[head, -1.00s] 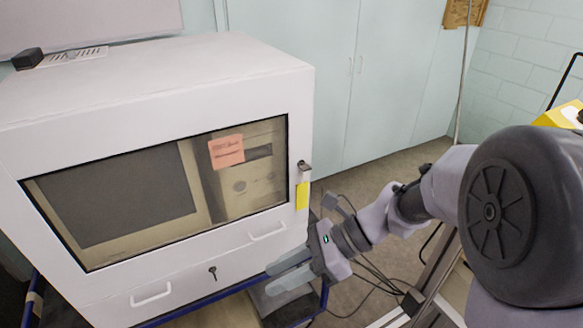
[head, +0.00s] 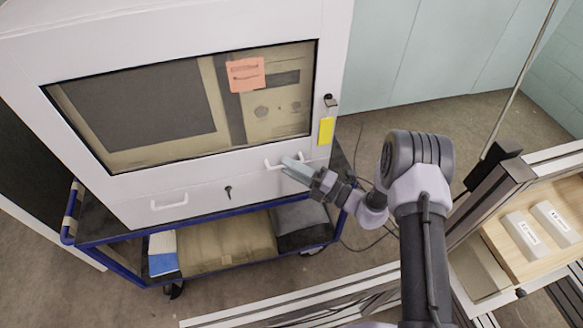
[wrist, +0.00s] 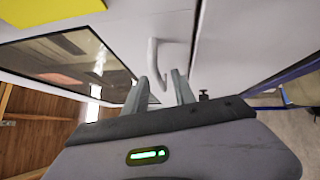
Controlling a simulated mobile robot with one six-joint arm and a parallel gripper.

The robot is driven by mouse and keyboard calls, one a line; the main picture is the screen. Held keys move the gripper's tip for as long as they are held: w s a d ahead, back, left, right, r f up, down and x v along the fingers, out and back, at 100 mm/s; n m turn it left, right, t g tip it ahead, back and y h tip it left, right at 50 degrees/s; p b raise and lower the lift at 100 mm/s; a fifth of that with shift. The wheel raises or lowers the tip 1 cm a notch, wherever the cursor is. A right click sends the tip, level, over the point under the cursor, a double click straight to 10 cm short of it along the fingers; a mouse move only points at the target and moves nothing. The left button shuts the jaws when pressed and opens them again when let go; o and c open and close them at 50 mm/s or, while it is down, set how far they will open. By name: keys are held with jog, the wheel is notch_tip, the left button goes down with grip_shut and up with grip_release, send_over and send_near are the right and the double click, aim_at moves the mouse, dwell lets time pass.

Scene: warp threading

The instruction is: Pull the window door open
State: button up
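The window door (head: 95,178) is the white front of a cabinet, with a dark-framed glass pane (head: 150,105); it looks shut. Its right white handle (head: 269,165) sits below the pane. My gripper (head: 287,165) is at this handle and partly covers it. In the wrist view, the handle (wrist: 153,62) stands out from the white panel just beyond my gripper (wrist: 160,82), whose two fingers are apart. The handle lines up with the gap between them. I cannot tell whether the tips touch it. A second handle (head: 169,203) is on the left, with a keyhole (head: 228,191) between.
The cabinet stands on a blue-framed cart (head: 215,216) with boxes on its lower shelf. A yellow label (head: 326,131) and a latch (head: 330,101) are at the door's right. A wooden tray with white boxes (head: 521,234) is at the right. Metal rails (head: 290,307) cross the floor in front.

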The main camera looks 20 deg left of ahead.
grip_shut()
dwell(1.4)
